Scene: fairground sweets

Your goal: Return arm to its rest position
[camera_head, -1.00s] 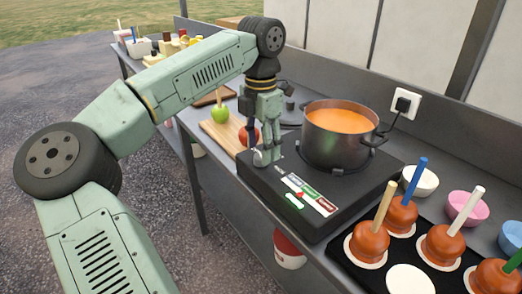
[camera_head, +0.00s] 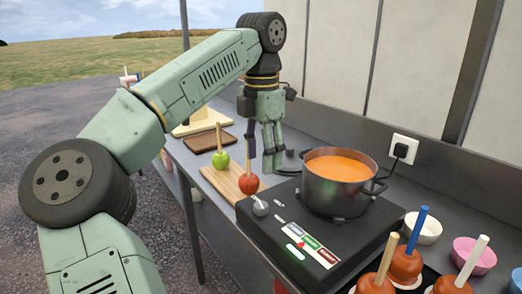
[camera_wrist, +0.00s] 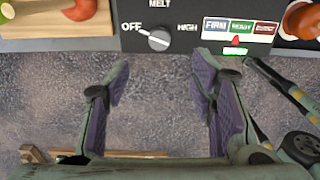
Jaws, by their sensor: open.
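My gripper (camera_head: 270,165) hangs at the end of my arm, left of the pot (camera_head: 338,185) in the head view. In the wrist view my gripper (camera_wrist: 163,85) is open, its two purple-padded fingers apart with nothing between them. Grey ground shows beyond the fingers. The burner's knob (camera_wrist: 154,39) is ahead of the fingertips and apart from them, its white pointer turned toward OFF. The knob also shows in the head view (camera_head: 260,206) on the black burner (camera_head: 275,240).
The pot holds orange liquid. A green apple (camera_head: 221,160) and a red apple (camera_head: 248,183), both on sticks, stand on a board left of the burner. Several coated apples (camera_head: 405,266) stand at front right. The wall bounds the counter behind. A lit green light (camera_wrist: 234,51) shows under READY.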

